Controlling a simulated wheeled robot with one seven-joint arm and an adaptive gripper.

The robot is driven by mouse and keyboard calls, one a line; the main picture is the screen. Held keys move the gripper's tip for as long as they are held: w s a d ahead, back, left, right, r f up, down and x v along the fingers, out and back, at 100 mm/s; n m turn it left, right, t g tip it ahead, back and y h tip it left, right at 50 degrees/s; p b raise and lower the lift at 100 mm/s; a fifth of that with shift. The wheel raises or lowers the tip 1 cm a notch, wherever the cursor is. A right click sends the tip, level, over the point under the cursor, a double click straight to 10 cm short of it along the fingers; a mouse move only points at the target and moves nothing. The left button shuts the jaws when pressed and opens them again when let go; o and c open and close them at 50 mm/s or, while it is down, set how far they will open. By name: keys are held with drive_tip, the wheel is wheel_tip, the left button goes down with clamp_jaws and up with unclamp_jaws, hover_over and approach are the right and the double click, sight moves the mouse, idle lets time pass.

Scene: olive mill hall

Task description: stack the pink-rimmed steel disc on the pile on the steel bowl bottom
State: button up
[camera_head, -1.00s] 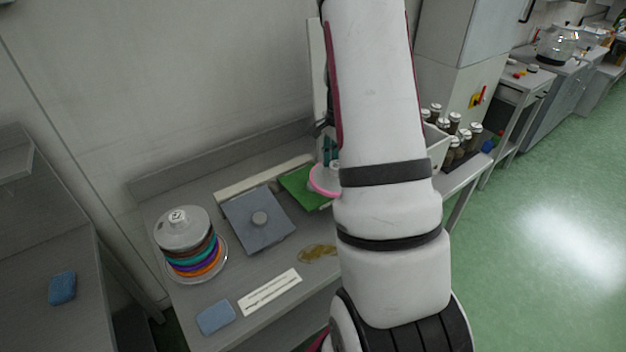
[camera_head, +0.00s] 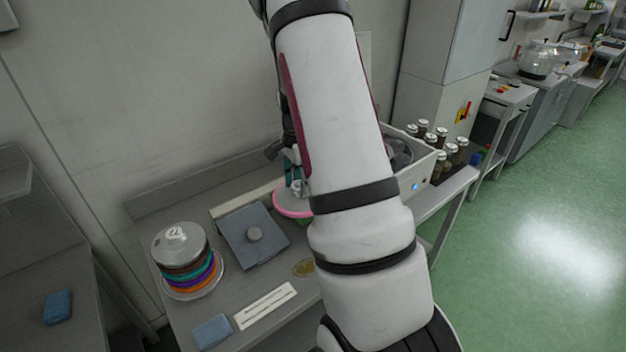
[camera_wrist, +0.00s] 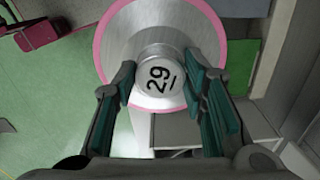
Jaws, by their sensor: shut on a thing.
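The pink-rimmed steel disc (camera_head: 290,203) is held in my gripper (camera_head: 294,172), partly behind my arm in the head view. In the wrist view my gripper (camera_wrist: 167,92) is shut on the disc's knob, which is marked 29; the steel face and pink rim of the disc (camera_wrist: 203,30) spread around it. The pile (camera_head: 186,262) stands at the left of the bench: a steel disc with a knob on top, over dark, teal, purple and orange-rimmed discs. The steel bowl bottom (camera_head: 218,284) shows as a rim around the pile's base. My gripper is to the right of the pile.
A grey-blue plate with a knob (camera_head: 268,245) lies between the pile and my gripper. A white slotted strip (camera_head: 265,306) and a blue sponge (camera_head: 212,331) lie in front. Several dark jars (camera_head: 440,160) and a white-sided machine (camera_head: 422,180) stand right.

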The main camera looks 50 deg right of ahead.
drive_tip(key=w+a+b, duration=0.2)
drive_tip(key=w+a, duration=0.4)
drive_tip(key=a, duration=0.3)
drive_tip(key=w+a+b, duration=0.1)
drive_tip(key=w+a, duration=0.5)
drive_tip(key=a, duration=0.4)
drive_tip(key=w+a+b, duration=0.2)
drive_tip(key=w+a, duration=0.4)
drive_tip(key=a, duration=0.4)
drive_tip(key=shift+w+a+b, duration=0.15)
drive_tip(key=shift+w+b, duration=0.15)
drive_tip(key=shift+w, duration=0.05)
drive_tip(key=shift+s+f, duration=0.1)
drive_tip(key=shift+f, duration=0.15)
drive_tip(key=b, duration=0.3)
drive_tip(key=shift+w+f, duration=0.25)
drive_tip(key=shift+w, duration=0.15)
drive_tip(key=shift+f+b, duration=0.1)
drive_tip(key=shift+b, duration=0.9)
drive_tip(key=shift+s+b, duration=0.35)
drive_tip(key=shift+b, duration=0.15)
drive_tip(key=shift+f, duration=0.15)
drive_tip(key=shift+f+b, duration=0.65)
drive_tip(key=shift+f, duration=0.95)
